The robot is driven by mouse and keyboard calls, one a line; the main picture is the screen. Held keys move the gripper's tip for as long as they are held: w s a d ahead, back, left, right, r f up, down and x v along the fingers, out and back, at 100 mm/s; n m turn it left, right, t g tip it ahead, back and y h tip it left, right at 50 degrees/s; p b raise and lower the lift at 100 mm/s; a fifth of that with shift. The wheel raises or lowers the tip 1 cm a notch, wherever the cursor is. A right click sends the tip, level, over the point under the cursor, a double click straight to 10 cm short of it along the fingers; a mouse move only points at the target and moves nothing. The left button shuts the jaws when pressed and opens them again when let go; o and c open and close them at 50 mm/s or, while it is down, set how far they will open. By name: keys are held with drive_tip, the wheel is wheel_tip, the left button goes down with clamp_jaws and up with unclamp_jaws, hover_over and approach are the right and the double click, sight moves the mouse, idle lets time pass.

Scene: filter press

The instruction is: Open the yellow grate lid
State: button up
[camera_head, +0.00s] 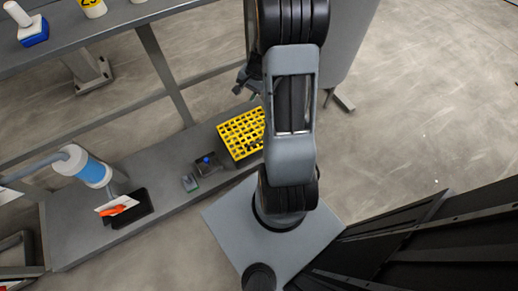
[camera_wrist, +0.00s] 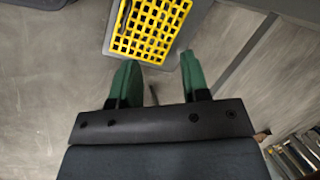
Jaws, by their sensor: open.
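The yellow grate lid (camera_head: 243,134) lies flat at the right end of the low grey shelf, partly hidden behind my arm in the head view. In the head view my gripper is mostly hidden behind the arm.
The low shelf (camera_head: 75,225) also holds a small dark box with a blue knob (camera_head: 207,163), a small grey-green item (camera_head: 190,182), a black tray (camera_head: 128,210) and a blue-and-white cylinder (camera_head: 85,167). An upper shelf (camera_head: 110,30) overhangs at the left.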

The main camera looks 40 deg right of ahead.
sight(258, 141)
drive_tip(key=s+d+f+m+b, duration=0.1)
drive_tip(key=d+f+m+b, duration=0.15)
drive_tip(key=f, duration=0.65)
drive_tip(key=s+d+f+m+y+b, duration=0.1)
drive_tip(key=s+d+f+m+b, duration=0.2)
drive_tip(key=f, duration=0.6)
drive_tip(key=d+f+m+b, duration=0.15)
drive_tip(key=d+f, duration=0.25)
drive_tip(key=f, duration=0.4)
drive_tip(key=shift+t, duration=0.4)
drive_tip(key=b+x, duration=0.5)
drive_tip(key=x, duration=0.7)
drive_tip(key=shift+f, duration=0.4)
drive_tip(key=shift+b+x, duration=0.35)
drive_tip(key=shift+x, duration=0.5)
clamp_jaws()
